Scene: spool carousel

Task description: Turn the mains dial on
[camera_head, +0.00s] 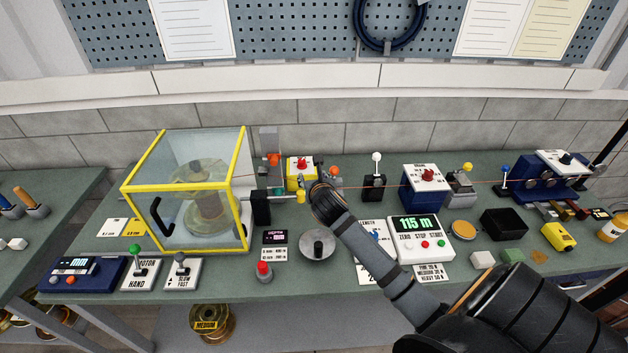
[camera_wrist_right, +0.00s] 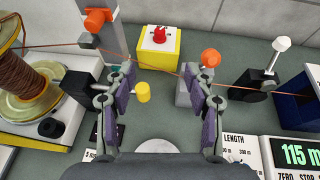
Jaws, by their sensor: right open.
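A yellow box (camera_head: 293,180) with a white top and a red dial (camera_head: 302,165) stands at the back middle of the bench; its lettering is too small to read. In the right wrist view the red dial (camera_wrist_right: 159,34) lies beyond the fingertips, with clear space between. My right gripper (camera_head: 322,186) reaches over the bench just in front and to the right of the box; its arm partly hides this area. In the wrist view its two fingers (camera_wrist_right: 158,82) are spread wide with nothing held between them. My left gripper is not in view.
A thin orange wire (camera_wrist_right: 60,44) crosses between the gripper and the box. A yellow knob (camera_wrist_right: 143,92), an orange knob (camera_wrist_right: 210,58) and a white-knobbed lever (camera_head: 376,157) stand close by. A yellow-framed clear guard (camera_head: 246,190) covers a spool to the left.

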